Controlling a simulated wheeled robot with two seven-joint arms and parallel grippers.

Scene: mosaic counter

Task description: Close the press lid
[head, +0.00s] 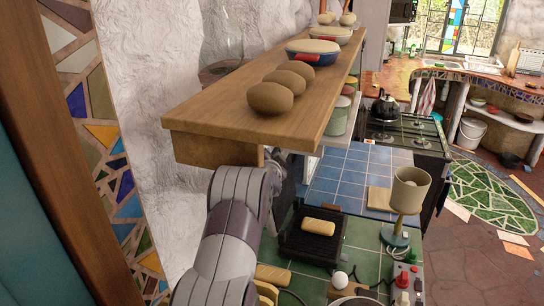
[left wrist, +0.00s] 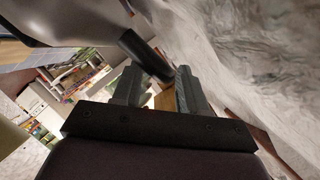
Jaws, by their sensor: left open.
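The press (head: 306,246) is a black ridged grill on the green tiled counter in the head view. A bread piece (head: 319,227) lies on its ridged plate, uncovered, so the press stands open. The raised lid is hard to make out behind my left arm and the shelf. My left arm reaches up from the bottom of the head view, and its gripper is mostly hidden under the shelf there. In the left wrist view my left gripper (left wrist: 156,80) is open. A dark bar (left wrist: 145,54), perhaps the lid handle, shows slanting near the fingertips; I cannot tell if it touches them. My right gripper is out of view.
A wooden shelf (head: 225,114) with potatoes (head: 270,98) and dishes hangs just above my left arm, beside a rough white wall (head: 160,70). A lamp (head: 409,190) stands right of the press. Blue tiles (head: 344,177) beyond are mostly clear.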

